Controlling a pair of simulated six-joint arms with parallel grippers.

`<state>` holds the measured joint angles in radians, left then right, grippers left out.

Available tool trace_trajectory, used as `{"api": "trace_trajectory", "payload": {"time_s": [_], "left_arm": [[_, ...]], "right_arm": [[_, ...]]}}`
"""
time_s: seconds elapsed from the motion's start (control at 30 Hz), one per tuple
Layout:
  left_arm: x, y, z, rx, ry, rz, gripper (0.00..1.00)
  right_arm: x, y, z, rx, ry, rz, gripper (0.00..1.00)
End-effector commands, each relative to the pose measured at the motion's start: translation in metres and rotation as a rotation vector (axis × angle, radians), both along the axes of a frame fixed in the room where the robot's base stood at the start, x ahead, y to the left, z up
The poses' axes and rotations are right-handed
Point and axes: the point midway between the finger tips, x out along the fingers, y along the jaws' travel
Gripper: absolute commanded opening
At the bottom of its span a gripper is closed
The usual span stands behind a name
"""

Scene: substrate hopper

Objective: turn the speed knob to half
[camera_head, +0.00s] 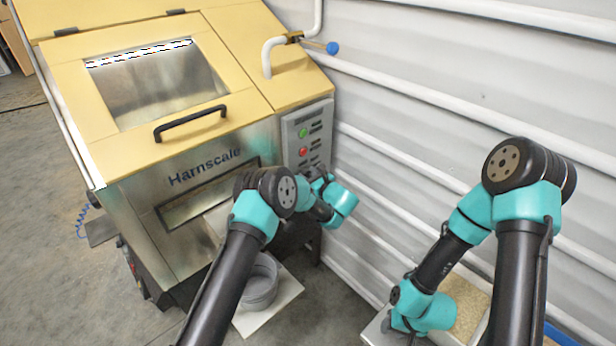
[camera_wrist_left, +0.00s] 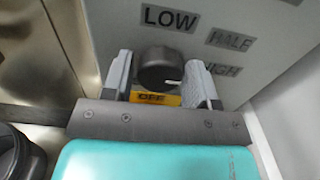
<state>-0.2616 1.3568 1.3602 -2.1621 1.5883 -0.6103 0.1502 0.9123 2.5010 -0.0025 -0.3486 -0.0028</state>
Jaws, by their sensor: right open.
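The speed knob (camera_wrist_left: 158,68) is a dark round knob with a short white mark on its lower right side in the left wrist view. Around it are LOW above, HALF (camera_wrist_left: 230,40) at upper right, HIGH (camera_wrist_left: 222,68) at right and a yellow OFF label (camera_wrist_left: 152,98) below. My left gripper (camera_wrist_left: 160,72) has one finger on each side of the knob, with small gaps showing. In the head view my left arm hides the knob at the foot of the control panel (camera_head: 291,131). My right gripper (camera_head: 406,337) is low at the bottom, mostly hidden by its wrist.
The hopper (camera_head: 150,155) with its yellow lid and black handle (camera_head: 190,123) fills the left. Green (camera_head: 303,133) and red buttons (camera_head: 302,152) sit on the panel. A grey bucket (camera_head: 262,285) stands below the hopper. A ribbed white wall (camera_head: 430,60) runs close on the right.

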Motion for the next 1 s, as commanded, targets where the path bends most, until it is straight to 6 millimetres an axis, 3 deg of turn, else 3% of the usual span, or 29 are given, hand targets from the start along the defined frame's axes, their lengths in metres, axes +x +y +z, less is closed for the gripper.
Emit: {"api": "trace_trajectory", "payload": {"time_s": [0.33,1.0], "left_arm": [[-0.0001,-0.0001,0.0000,0.000,0.000,0.000,0.20],[-0.0001,-0.0001,0.0000,-0.149,-0.153,0.000,0.20]], "right_arm": [[0.0000,0.0000,0.0000,0.000,0.000,0.000,0.43],[0.0000,0.0000,0.0000,0.000,0.000,0.000,0.43]]}}
